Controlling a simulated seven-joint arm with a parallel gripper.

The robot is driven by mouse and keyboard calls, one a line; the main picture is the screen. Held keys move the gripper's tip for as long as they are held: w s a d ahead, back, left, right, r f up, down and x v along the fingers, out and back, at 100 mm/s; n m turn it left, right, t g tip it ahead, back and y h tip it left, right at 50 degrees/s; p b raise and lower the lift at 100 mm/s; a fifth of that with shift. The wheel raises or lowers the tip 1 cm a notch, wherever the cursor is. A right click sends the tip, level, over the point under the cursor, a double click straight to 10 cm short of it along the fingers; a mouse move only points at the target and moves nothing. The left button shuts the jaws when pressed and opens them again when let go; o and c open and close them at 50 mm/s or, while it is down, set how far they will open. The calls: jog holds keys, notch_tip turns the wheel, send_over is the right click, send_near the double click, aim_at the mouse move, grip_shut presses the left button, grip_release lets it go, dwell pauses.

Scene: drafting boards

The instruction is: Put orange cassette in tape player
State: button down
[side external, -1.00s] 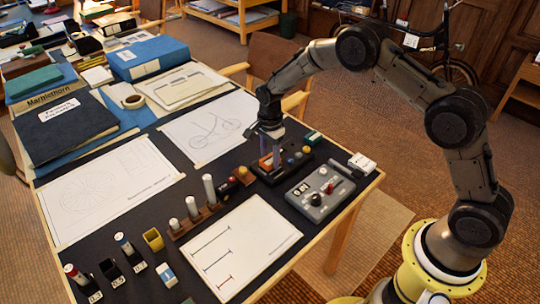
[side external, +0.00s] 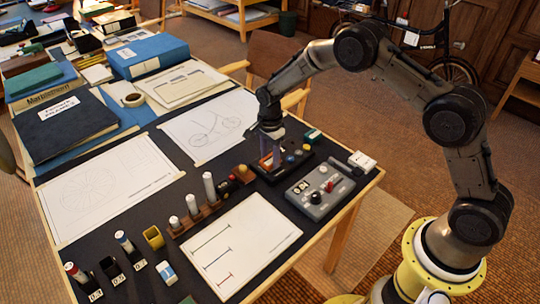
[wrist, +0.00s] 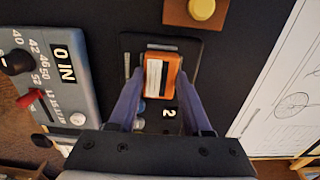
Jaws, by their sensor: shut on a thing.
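The orange cassette (wrist: 162,77), with a black-and-white label, sits between the two purple fingers of my gripper (wrist: 158,76) in the wrist view. My gripper is shut on it. In the side view, my gripper (side external: 268,152) points down over a long black unit with coloured round knobs (side external: 290,158). In the wrist view the black unit (wrist: 190,52) lies under the cassette, with a grey slot-like strip and a white "2" on it. Whether the cassette touches this unit or sits in it is hidden. No part is clearly marked as the tape player.
A grey control box (side external: 320,192) with knobs and a red lever stands close beside the black unit. A wooden rack with pale cylinders (side external: 194,207) is to the left. Drawing sheets (side external: 209,124) lie behind. A yellow knob on a wooden block (wrist: 203,9) is nearby.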

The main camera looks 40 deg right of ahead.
grip_release()
dwell(0.3)
jog(key=shift+r, duration=3.5)
